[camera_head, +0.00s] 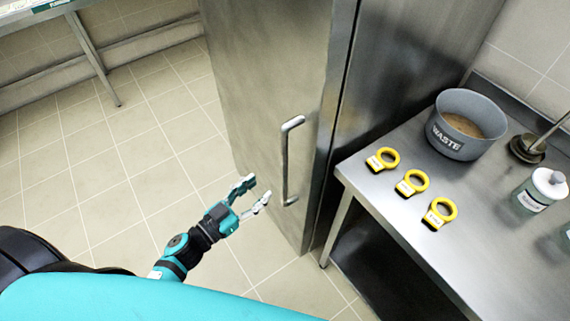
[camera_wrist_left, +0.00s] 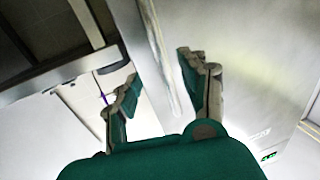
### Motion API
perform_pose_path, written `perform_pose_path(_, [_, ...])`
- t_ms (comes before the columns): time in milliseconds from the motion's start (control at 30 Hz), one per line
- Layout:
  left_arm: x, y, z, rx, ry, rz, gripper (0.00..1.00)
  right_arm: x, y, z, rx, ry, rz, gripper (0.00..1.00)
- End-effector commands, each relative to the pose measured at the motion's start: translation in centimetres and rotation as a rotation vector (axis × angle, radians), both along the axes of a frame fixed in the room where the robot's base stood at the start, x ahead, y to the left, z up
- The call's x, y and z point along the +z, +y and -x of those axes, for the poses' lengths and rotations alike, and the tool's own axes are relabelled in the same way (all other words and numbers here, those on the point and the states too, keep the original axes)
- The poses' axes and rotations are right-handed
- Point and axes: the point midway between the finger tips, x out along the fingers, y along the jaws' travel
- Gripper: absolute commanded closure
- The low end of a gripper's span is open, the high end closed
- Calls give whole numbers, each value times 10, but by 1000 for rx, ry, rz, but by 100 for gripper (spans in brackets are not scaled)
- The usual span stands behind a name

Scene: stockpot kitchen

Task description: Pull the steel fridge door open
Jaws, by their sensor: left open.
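The steel fridge door (camera_head: 265,85) is a tall brushed panel in the middle of the head view. Its vertical bar handle (camera_head: 286,160) is near the panel's right edge. A dark seam runs beside the door edge; I cannot tell whether the door is ajar. My left gripper (camera_head: 256,189) is open and empty, just left of the handle's lower part and apart from it in the picture. In the left wrist view, the open fingers (camera_wrist_left: 160,85) point toward a pale upright bar, which looks like the handle (camera_wrist_left: 160,50). My right gripper is out of view.
A steel table (camera_head: 375,205) stands right of the fridge. On it are a grey WASTE tub (camera_head: 447,140), three yellow rings (camera_head: 411,183) and a white-capped bottle (camera_head: 540,190). The tiled floor (camera_head: 110,170) left of the fridge is clear. Another bench (camera_head: 85,45) is at the upper left.

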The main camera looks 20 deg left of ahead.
Motion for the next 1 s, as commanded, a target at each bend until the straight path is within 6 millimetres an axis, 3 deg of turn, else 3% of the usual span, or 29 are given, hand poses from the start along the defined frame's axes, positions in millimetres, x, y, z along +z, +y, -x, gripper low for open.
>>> perform_pose_path(200, [3,-22,-45,1,-3,1,56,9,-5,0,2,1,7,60])
perform_pose_path(500, [0,-42,-84,1,0,1,56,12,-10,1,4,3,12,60])
perform_pose_path(900, [-1,-46,-91,1,1,0,56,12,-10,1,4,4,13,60])
perform_pose_path(1000, [0,-46,-91,1,1,0,68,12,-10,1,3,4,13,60])
